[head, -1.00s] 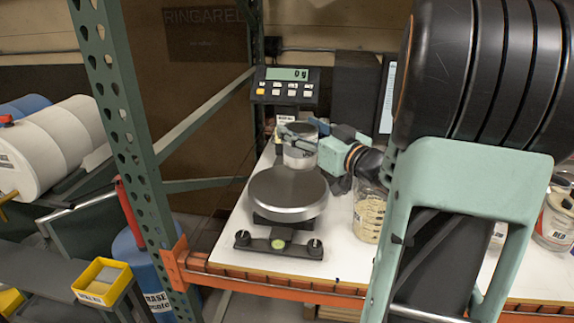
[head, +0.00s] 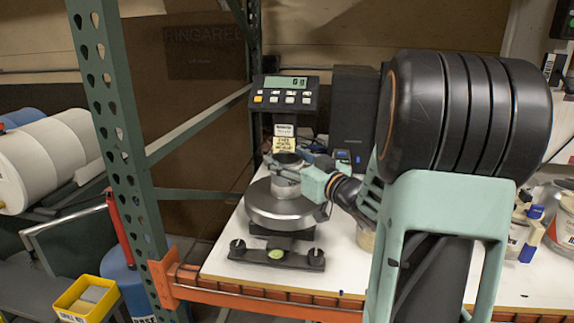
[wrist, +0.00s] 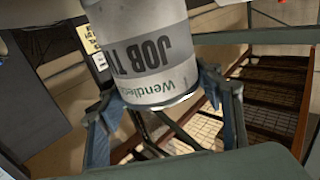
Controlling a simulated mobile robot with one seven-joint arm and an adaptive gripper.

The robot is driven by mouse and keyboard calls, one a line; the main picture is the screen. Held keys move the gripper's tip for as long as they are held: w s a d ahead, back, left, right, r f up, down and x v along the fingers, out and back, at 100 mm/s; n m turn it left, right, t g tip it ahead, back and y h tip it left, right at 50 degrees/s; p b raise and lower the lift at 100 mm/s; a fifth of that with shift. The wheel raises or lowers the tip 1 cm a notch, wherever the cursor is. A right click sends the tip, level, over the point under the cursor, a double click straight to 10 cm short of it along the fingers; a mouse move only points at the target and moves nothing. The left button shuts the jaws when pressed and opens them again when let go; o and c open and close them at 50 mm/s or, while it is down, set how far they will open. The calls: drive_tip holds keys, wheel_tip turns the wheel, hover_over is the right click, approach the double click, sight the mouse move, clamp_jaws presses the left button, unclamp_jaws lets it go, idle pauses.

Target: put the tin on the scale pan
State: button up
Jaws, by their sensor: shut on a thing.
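The tin (head: 286,186) is a grey metal can with an open or dark top. In the wrist view the tin (wrist: 150,50) shows a "JOB TI…" label and fills the space between the fingers. My gripper (head: 288,171) is shut on its sides and holds it roughly upright in the head view. I cannot tell whether the tin touches the pan. The scale display (head: 286,84) seems to read 0.
The white bench top (head: 345,265) ends at an orange front beam (head: 250,300). A green rack post (head: 125,150) stands at the left. A dark box (head: 352,105) stands behind, and a container partly shows behind my arm. Tubs stand at the far right.

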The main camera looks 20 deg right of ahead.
drive_tip(key=shift+r, duration=0.1)
drive_tip(key=o, duration=1.3)
drive_tip(key=shift+f, duration=0.2)
drive_tip(key=shift+r, duration=0.25)
drive_tip(key=s, duration=0.4)
drive_tip(key=s+d, duration=0.1)
drive_tip(key=s, duration=0.3)
drive_tip(key=s+d, duration=0.1)
drive_tip(key=s, duration=0.3)
drive_tip(key=shift+d, duration=0.15)
drive_tip(key=shift+w, duration=0.1)
